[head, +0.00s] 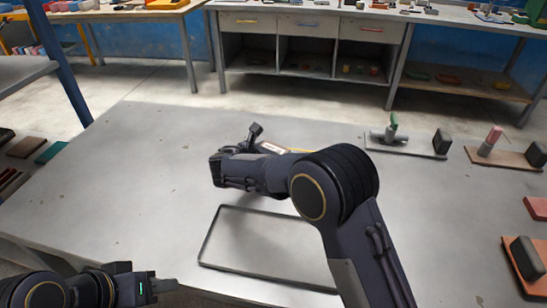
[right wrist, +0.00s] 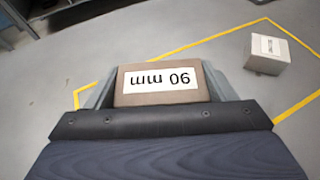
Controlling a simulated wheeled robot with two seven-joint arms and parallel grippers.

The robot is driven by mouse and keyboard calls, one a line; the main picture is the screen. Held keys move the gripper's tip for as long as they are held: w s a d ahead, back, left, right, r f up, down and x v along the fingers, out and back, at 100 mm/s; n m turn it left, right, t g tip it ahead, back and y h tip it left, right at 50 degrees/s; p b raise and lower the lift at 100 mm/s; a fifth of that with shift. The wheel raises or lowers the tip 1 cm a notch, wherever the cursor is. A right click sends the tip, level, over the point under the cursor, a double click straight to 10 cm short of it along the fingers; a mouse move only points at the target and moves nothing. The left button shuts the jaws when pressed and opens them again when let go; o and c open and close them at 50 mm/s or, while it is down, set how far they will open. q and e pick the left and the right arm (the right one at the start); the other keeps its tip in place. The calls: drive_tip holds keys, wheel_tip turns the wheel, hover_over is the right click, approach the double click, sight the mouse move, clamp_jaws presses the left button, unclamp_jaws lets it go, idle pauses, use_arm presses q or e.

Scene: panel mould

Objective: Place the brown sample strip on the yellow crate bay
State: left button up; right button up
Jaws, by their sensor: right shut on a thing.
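My right gripper (right wrist: 160,84) is shut on a brown block (right wrist: 163,99) with a white label reading "90 mm", upside down in the right wrist view. The block sits between the two grey fingers. In the head view my right arm hides most of this gripper. Brown-red strips (head: 28,147) lie at the left edge, with a teal strip (head: 50,152) beside them. My left gripper (head: 160,286) is low at the left, over the front of the table; its finger gap is not clear.
A thin dark-rimmed tray (head: 255,240) lies on the grey table. Boards with small upright parts (head: 400,142) stand at the right. In the right wrist view a white labelled box (right wrist: 266,54) stands within a yellow line on grey ground. The table's left middle is clear.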

drive_tip(key=shift+f, duration=1.15)
drive_tip(key=shift+f, duration=0.2)
drive_tip(key=o, duration=1.1)
drive_tip(key=shift+c, duration=0.2)
drive_tip(key=shift+s+a+r, duration=0.1)
drive_tip(key=shift+s+r, duration=0.1)
drive_tip(key=shift+r, duration=0.1)
drive_tip(key=v, duration=1.1)
drive_tip(key=shift+s+a+r, duration=0.1)
drive_tip(key=shift+s, duration=0.2)
